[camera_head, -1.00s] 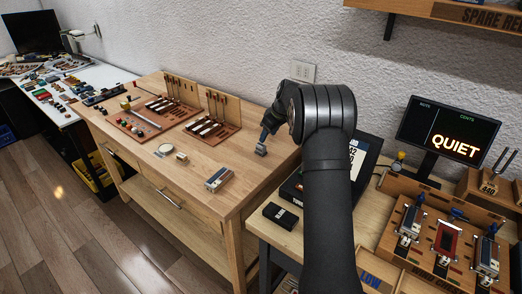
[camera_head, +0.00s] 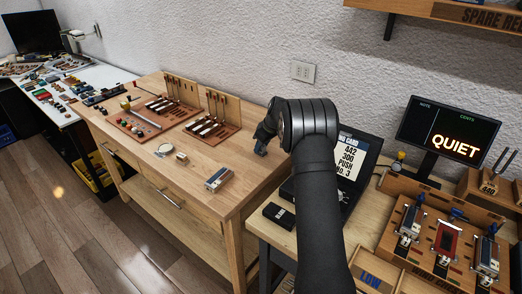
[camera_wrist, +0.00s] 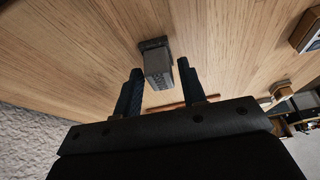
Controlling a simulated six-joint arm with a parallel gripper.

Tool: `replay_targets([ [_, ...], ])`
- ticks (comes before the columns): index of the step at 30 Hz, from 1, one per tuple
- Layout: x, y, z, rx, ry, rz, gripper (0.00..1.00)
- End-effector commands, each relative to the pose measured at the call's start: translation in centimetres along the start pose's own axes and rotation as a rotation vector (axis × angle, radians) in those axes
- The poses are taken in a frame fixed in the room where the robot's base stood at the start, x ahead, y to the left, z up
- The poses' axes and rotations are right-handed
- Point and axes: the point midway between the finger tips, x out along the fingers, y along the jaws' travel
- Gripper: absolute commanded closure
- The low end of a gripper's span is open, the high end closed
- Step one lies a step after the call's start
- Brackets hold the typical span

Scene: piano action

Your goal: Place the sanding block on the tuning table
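A small grey block on a darker base, which I take for the sanding block (camera_wrist: 158,64), stands on the wooden workbench (camera_head: 215,155). In the wrist view it sits between the two dark fingers, with a narrow gap on each side. My gripper (camera_head: 262,143) is low over the right part of the workbench and open. It also shows in the wrist view (camera_wrist: 160,70). In the head view the gripper mostly hides the block. The tuning table (camera_head: 368,224) is at the right, partly behind my arm, and carries the tuner display (camera_head: 448,130) reading QUIET.
Parts racks (camera_head: 212,128) stand at the back.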

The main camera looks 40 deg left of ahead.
Motion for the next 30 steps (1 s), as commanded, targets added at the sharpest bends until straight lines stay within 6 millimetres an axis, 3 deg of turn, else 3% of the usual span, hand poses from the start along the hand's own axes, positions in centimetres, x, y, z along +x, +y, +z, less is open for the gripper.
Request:
replay_targets([
  [1, 0.0, 0.0, 0.0, 0.000, 0.000, 0.000, 0.72],
  [5, 0.0, 0.0, 0.0, 0.000, 0.000, 0.000, 0.98],
  [6, 0.0, 0.0, 0.0, 0.000, 0.000, 0.000, 0.99],
  [19, -1.2, 0.0, -0.5, -0.001, 0.001, 0.001, 1.00],
  [25, -4.2, 0.1, -1.7, -0.001, 0.002, 0.003, 1.00],
  [30, -7.8, 1.4, 1.2, 0.003, 0.001, 0.003, 1.00],
])
